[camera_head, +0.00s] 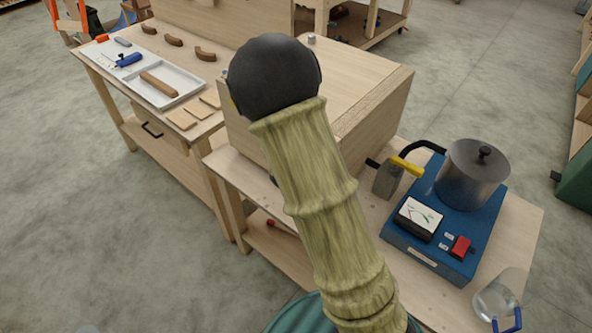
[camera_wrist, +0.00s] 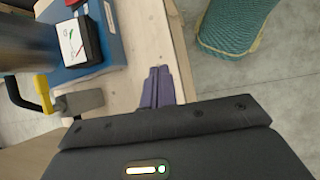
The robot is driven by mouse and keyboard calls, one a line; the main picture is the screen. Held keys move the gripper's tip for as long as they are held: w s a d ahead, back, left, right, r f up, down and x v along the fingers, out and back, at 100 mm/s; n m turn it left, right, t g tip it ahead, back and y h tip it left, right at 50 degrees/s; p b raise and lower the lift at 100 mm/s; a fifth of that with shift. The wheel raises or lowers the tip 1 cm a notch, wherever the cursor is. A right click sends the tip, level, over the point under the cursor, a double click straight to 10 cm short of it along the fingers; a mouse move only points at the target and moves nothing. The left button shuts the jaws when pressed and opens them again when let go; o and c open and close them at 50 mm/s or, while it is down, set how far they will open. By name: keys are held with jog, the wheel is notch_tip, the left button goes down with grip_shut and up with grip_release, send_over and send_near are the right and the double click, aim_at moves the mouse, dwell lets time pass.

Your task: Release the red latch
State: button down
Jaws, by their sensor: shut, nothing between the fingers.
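A red rocker-shaped part (camera_head: 461,247) sits on the front right of a blue base unit (camera_head: 432,257). It is the clearest red part on the unit, but I cannot tell if it is the latch. A small red piece also shows at the top edge of the wrist view (camera_wrist: 74,2). Another small red piece (camera_head: 270,223) shows low by the lower shelf. My gripper (camera_wrist: 157,88) is shut and empty, over the pale wooden bench top beside the blue unit. In the head view my arm hides it.
A metal pot (camera_head: 471,175) and a dial gauge (camera_head: 419,217) are on the blue unit. A yellow-handled part (camera_head: 406,167) is beside it. A wooden box (camera_head: 372,112) is behind my arm. A tray (camera_head: 190,84) is on the far bench.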

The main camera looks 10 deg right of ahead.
jog(key=w+d+f+n+t+h+b, duration=0.2)
jog(key=w+d+f+n+h+b, duration=0.2)
jog(key=w+f+n+h+b, duration=0.5)
jog(key=w+a+n+t+h+b, duration=0.2)
jog(key=w+a+n+t+h, duration=0.1)
jog(key=a+t, duration=0.4)
jog(key=w+a+n+t+h+b, duration=0.2)
jog(key=w+a+n+t, duration=0.3)
jog(key=t, duration=0.5)
jog(key=shift+w+a+r+n+t+h, duration=0.25)
jog(key=shift+a+r+n+t+h, duration=0.2)
jog(key=shift+a+n+h, duration=0.55)
jog(key=shift+r, duration=0.1)
jog(key=s+a+r+p+x, duration=0.1)
jog(key=p+x, duration=0.2)
jog(key=x, duration=0.9)
jog(key=shift+r, duration=0.65)
